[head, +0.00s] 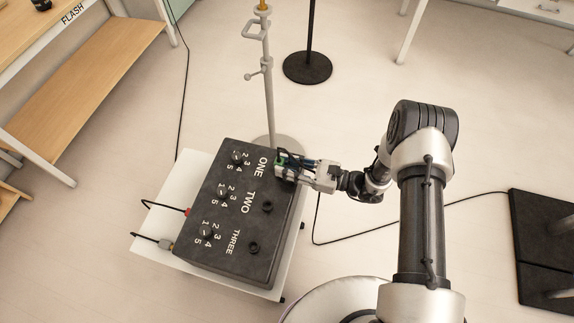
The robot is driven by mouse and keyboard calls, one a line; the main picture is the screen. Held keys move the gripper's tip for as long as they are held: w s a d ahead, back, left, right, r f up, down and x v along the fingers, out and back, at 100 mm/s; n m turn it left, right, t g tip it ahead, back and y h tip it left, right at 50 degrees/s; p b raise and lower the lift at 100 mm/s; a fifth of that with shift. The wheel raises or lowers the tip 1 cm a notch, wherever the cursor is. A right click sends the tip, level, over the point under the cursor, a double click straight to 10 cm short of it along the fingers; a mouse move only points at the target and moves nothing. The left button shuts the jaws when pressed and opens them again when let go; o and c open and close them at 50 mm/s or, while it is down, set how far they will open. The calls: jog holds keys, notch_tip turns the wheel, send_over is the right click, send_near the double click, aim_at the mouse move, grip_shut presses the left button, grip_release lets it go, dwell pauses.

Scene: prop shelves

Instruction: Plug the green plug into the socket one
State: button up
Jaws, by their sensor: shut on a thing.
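The dark control box (215,245) sits on a white stand, its top marked ONE, TWO and THREE. My gripper (284,165) is at the box's upper right, by the word ONE, and is shut on the green plug (282,158). Only a little green shows between the fingers. Socket one is hidden under the gripper, so I cannot tell whether the plug is in it or just above it. Socket two (267,207) and socket three (253,248) show as empty dark rings.
A red plug (187,211) and a grey plug (166,244) with black cables are at the box's left side. A pale metal stand pole (268,100) rises close behind the box. A black cable (345,240) crosses the floor to the right.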

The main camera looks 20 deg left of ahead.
jog(key=shift+r, duration=0.4)
dwell(0.9)
jog(key=shift+r+p, duration=0.45)
jog(key=shift+r, duration=0.05)
jog(key=shift+r, duration=0.15)
jog(key=shift+r+p, duration=0.9)
jog(key=shift+r, duration=0.25)
jog(key=shift+r, duration=0.15)
jog(key=shift+r+p, duration=1.3)
jog(key=shift+r, duration=0.55)
